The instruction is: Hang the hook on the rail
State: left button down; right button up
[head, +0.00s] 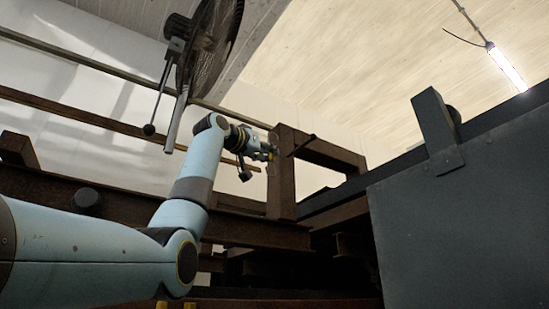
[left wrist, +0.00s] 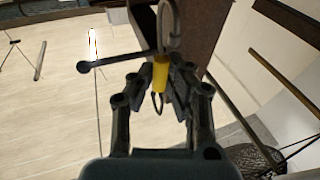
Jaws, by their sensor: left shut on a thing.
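The hook has a yellow body (left wrist: 160,74) with a grey curved top and a smaller dark loop below; it stands between my fingers in the left wrist view. My left gripper (left wrist: 158,88) is shut on the yellow body. In the head view my left gripper (head: 266,153) is beside a brown upright post, and the hook is too small there to make out clearly. A dark rod with a ball end, seemingly the rail (left wrist: 115,60), crosses left of the hook in the wrist view; it also sticks out from the post in the head view (head: 303,145). I cannot tell whether hook and rod touch.
The brown post (head: 281,180) and its frame stand right of the gripper. A large grey panel (head: 460,220) fills the lower right. A fan (head: 210,45) with a hanging rod is above my left arm. Open space lies left of the gripper.

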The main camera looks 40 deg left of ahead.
pick_arm(q)
jog(key=s+d+f+b, duration=0.3)
jog(key=s+d+b, duration=0.4)
jog(key=d, duration=0.4)
jog(key=shift+s, duration=0.45)
